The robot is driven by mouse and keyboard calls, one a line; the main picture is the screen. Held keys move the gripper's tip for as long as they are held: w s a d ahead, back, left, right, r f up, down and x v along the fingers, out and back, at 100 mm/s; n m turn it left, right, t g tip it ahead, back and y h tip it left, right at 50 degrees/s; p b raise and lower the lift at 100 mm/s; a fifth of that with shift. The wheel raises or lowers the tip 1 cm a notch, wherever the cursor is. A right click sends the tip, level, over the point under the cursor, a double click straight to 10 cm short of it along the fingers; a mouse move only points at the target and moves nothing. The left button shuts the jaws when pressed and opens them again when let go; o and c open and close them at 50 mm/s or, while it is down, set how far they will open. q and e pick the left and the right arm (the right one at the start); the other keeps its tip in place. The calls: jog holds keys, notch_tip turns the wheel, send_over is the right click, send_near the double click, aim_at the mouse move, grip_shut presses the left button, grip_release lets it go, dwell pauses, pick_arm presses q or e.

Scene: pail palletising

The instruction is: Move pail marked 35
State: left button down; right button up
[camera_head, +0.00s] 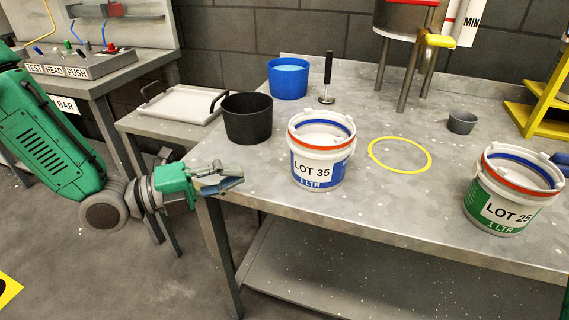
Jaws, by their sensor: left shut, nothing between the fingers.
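The pail marked LOT 35 (318,170), white with a blue label and an orange-red band near its rim, stands upright on the grey metal table (385,207) near its front edge. It looks open at the top. My left gripper (238,184) is shut and empty, to the left of the pail near the table's left edge, apart from the pail. A second pail marked LOT 25 (497,217), with a green label, stands on the right. A yellow ring (400,139) lies flat on the table, right of pail 35. My right gripper is not in view.
A black container (247,127), a blue container (288,82) and an upright black-handled tool (327,78) stand behind pail 35. A white tray (183,104) sits on a side table. The table around the ring is clear.

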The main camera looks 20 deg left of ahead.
aim_at(294, 162)
pick_arm(q)
jog(key=b+x, duration=0.1)
jog(key=x, duration=0.7)
jog(key=shift+w+d+f+b, duration=0.15)
jog(key=shift+w+d+b, duration=0.1)
jog(key=shift+w+b, duration=0.1)
jog(key=shift+w+d, duration=0.2)
jog(key=shift+d, duration=0.1)
jog(key=shift+w+d, duration=0.3)
jog(key=shift+d, duration=0.05)
jog(key=b+x, duration=0.4)
jog(key=x, duration=1.5)
jog(key=shift+w+d, duration=0.15)
jog(key=shift+d, duration=0.2)
jog(key=shift+w+d, duration=0.35)
jog(key=shift+a+b, duration=0.1)
jog(key=shift+b, duration=0.2)
